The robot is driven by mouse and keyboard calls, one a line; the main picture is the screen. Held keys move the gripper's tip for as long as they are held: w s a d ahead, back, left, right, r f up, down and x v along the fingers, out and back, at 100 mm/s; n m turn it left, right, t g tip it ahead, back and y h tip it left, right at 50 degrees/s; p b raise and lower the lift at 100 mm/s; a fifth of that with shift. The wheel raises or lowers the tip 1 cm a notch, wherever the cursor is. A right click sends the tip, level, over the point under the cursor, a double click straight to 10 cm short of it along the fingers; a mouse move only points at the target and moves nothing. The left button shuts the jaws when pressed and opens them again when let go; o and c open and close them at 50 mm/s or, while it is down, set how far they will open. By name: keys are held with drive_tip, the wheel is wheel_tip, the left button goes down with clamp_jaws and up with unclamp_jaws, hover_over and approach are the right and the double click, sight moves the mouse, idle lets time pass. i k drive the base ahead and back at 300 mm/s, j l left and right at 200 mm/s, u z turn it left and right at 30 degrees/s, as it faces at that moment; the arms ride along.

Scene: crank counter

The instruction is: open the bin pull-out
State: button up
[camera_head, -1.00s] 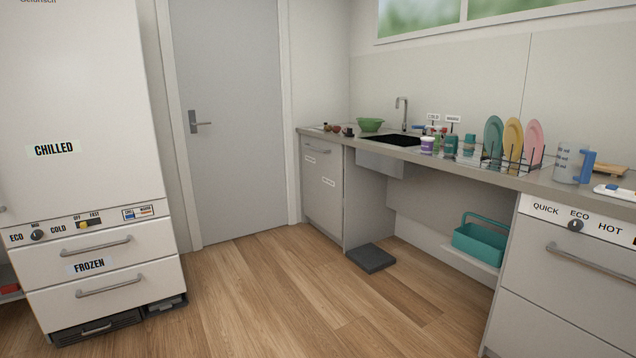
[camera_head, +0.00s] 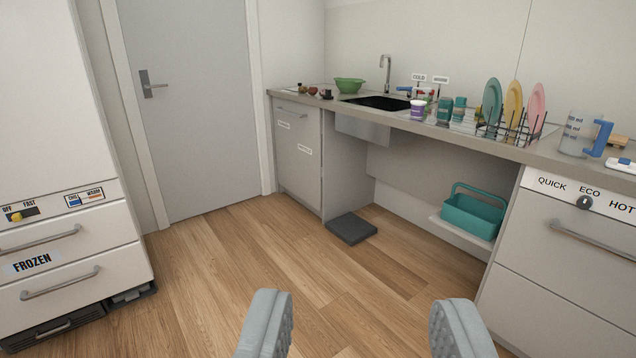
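The likely bin pull-out is the grey cabinet front (camera_head: 299,165) at the far left end of the counter. It stands shut, with a bar handle (camera_head: 291,112) near its top and two small labels too small to read. My gripper (camera_head: 362,325) shows at the bottom of the picture, its two grey padded fingers wide apart with only floor between them. It is open, empty and well short of the cabinet.
Wooden floor (camera_head: 240,270) lies clear before the cabinet. A dark grey block (camera_head: 351,229) sits on the floor beside it. A fridge-freezer (camera_head: 60,150) stands left, a dishwasher-like front (camera_head: 560,260) right. A teal caddy (camera_head: 474,214) sits under the counter. A door (camera_head: 190,100) is shut.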

sight(297, 126)
drive_tip(key=i+u, duration=0.4)
drive_tip(key=i, duration=1.6)
drive_tip(key=i+z, duration=0.1)
drive_tip(key=i, duration=0.9)
drive_tip(key=i+j, duration=0.2)
drive_tip(key=i, duration=0.75)
drive_tip(key=i+z, duration=0.2)
drive_tip(key=i, duration=0.2)
drive_tip(key=i+j+z, duration=0.2)
drive_tip(key=i, duration=0.15)
drive_tip(key=i+j+z, duration=0.25)
drive_tip(key=i+l, duration=0.1)
